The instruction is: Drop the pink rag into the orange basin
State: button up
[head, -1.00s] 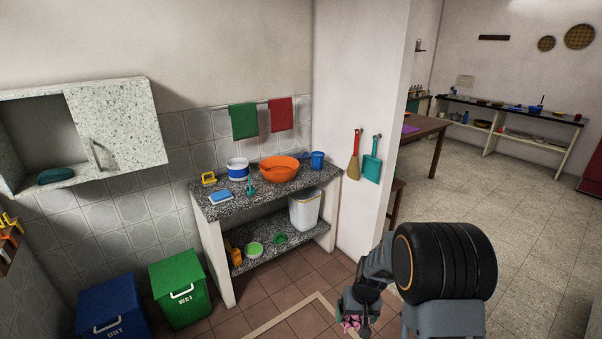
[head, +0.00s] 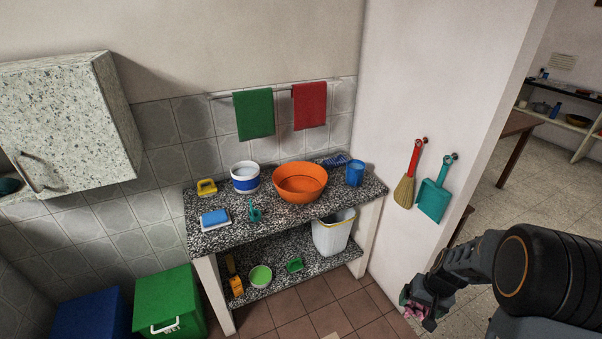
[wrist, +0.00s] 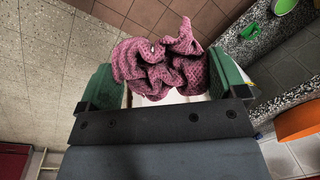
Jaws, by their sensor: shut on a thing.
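The orange basin (head: 300,183) sits on the speckled counter (head: 226,238), towards its back right. Part of an orange thing, likely the basin, shows at the right edge of the wrist view (wrist: 299,122). My gripper (head: 417,303) is at the lower right in the head view, in front of and to the right of the counter, well apart from the basin. It is shut on the crumpled pink rag (wrist: 160,62), which bulges between the green fingers in the wrist view. In the head view only a little of the rag (head: 413,312) shows.
On the counter stand a blue-and-white tub (head: 245,177), a blue cup (head: 355,173), a teal tool (head: 255,212) and a blue sponge (head: 214,218). A white bin (head: 332,235) stands on the lower shelf. A brush (head: 405,190) and teal dustpan (head: 433,199) hang on the wall.

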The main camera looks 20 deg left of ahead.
aim_at(304, 189)
jog(key=u, duration=0.6)
jog(key=i, duration=1.2)
jog(key=u, duration=0.9)
